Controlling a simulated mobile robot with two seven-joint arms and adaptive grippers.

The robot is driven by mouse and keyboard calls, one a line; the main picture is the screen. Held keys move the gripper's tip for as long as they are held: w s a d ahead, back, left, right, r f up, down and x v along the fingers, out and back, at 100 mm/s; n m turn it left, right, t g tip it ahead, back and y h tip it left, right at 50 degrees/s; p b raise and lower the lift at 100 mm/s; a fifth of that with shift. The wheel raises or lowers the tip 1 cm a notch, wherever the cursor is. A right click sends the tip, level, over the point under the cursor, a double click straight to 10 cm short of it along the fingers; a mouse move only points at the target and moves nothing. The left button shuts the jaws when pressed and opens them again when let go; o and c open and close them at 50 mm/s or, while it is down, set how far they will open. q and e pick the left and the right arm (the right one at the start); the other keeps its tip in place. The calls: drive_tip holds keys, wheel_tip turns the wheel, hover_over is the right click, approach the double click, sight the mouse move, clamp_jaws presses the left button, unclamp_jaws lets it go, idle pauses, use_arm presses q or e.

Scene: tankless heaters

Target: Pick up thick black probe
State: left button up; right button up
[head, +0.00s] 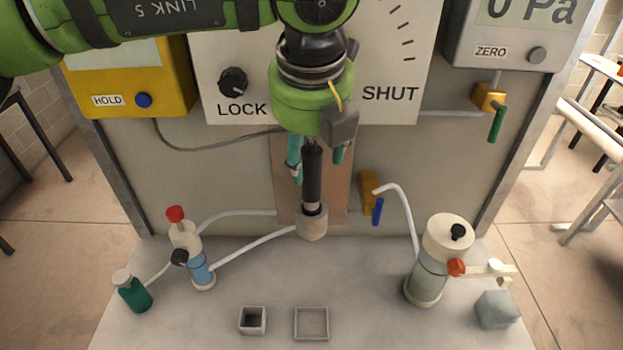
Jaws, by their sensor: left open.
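The thick black probe (312,185) stands upright in the middle of the bench, its lower end in a small grey cup-shaped holder (312,226). My left gripper (317,158) points down from above at the probe's upper part. It is open, with one teal finger to the left of the probe and the other to its right. I cannot tell whether either finger touches the probe. The probe's top is hidden behind the gripper's body. My right gripper is not in view.
White tubes run from the holder area to a blue-liquid vessel (197,262) at left. A larger clear vessel (430,270) stands at right. Two small square trays, one smaller (243,330) and one larger (298,334), sit in front. A panel (240,170) stands close behind.

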use_arm(q)
drive_tip(key=shift+w+f, duration=0.2)
drive_tip(key=shift+f, duration=0.35)
clamp_jaws()
drive_tip(key=shift+r, duration=0.1)
